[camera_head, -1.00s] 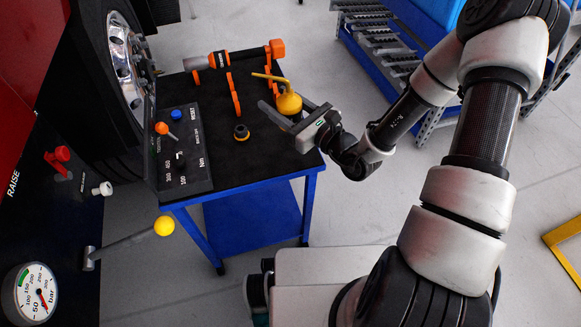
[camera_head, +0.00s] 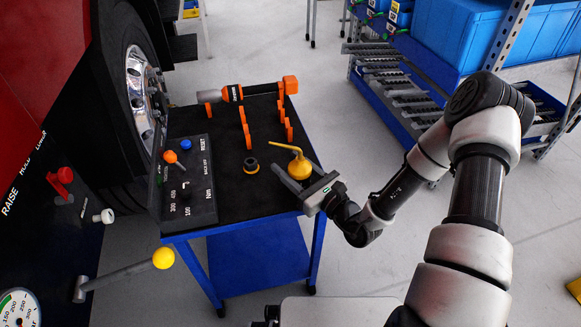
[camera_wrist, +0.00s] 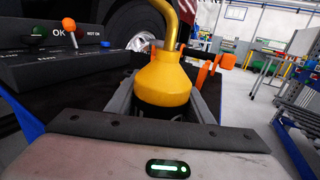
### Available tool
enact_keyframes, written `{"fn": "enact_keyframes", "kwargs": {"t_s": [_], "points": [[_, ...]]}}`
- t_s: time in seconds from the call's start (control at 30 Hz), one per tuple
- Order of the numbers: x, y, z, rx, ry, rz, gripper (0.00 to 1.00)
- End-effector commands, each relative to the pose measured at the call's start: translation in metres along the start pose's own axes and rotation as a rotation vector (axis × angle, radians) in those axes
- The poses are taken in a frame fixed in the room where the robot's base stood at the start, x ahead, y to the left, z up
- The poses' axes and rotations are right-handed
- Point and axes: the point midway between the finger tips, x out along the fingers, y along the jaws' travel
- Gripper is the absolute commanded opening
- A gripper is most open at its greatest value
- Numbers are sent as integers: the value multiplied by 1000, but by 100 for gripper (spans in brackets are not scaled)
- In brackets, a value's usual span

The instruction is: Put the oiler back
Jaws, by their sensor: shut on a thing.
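The oiler (camera_head: 300,168) is a yellow can with a rounded body and a thin bent spout that points up and left. My gripper (camera_head: 291,174) is shut on it, with one finger on each side of the body. The oiler is upright over the right part of the black cart top (camera_head: 232,203); I cannot tell its exact height above it. In the wrist view the oiler (camera_wrist: 163,80) stands between the fingers, its base dark and partly hidden by the gripper.
Orange holders (camera_head: 245,127) stand behind the oiler. A torque tool (camera_head: 245,91) lies along the back of the cart. A control panel (camera_head: 190,192) with knobs takes the left side. A lever with a yellow ball (camera_head: 163,258) is at the front left. The front middle of the cart top is clear.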

Motion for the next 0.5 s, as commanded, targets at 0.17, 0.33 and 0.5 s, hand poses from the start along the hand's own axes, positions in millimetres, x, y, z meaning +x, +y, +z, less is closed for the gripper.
{"fn": "enact_keyframes", "kwargs": {"t_s": [0.17,0.33,0.5], "points": [[0,0,-2,1,-1,0,0],[0,0,-2,0,0,0,66],[0,0,-2,1,0,1,66]]}}
